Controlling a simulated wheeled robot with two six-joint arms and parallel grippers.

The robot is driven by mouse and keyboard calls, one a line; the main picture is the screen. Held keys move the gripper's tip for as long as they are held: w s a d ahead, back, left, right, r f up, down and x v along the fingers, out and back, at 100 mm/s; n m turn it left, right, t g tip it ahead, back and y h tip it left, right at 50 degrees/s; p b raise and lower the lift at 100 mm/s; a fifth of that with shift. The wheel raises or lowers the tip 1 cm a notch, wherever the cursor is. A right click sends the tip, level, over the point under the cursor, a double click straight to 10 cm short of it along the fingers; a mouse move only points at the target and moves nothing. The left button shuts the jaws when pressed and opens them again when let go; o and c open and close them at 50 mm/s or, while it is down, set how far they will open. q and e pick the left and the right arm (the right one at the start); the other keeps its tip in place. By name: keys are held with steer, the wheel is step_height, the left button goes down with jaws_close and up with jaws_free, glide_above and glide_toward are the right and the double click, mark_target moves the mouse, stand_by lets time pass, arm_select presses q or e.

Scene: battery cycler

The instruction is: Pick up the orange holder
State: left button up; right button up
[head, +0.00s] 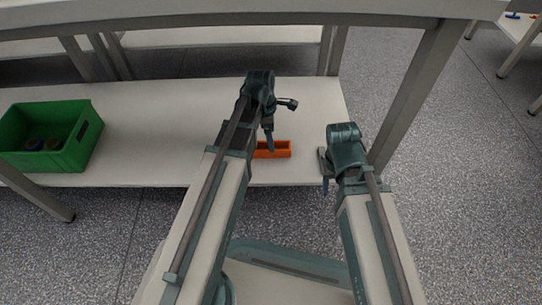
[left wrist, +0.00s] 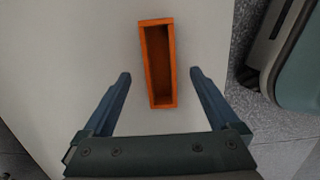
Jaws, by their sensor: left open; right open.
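The orange holder (head: 276,149) is a small open-topped rectangular box on the lower white shelf, near its front right part. My left arm hides its left end in the head view. In the left wrist view the holder (left wrist: 157,64) looks empty. My left gripper (left wrist: 160,76) is open, with its two fingers on either side of the holder's near end and apart from it. Its height above the shelf is hard to tell. My right gripper (head: 325,172) is open, off the shelf's right front corner, to the right of the holder.
A green crate (head: 48,135) with a few round things in it stands at the shelf's left. The shelf (head: 150,120) is clear between crate and holder. The upper table (head: 240,10) overhangs it, and a table leg (head: 412,90) stands at the right.

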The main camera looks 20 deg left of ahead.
mark_target(283, 148)
arm_select(q)
steer(key=shift+f, duration=0.45)
arm_select(e)
steer(key=shift+f, duration=0.4)
arm_select(q)
step_height(283, 148, down, 5)
steer(key=b, duration=0.5)
steer(key=shift+f, duration=0.15)
arm_select(e)
step_height(283, 148, down, 5)
steer(key=shift+f, duration=0.1)
arm_select(q)
jaws_close()
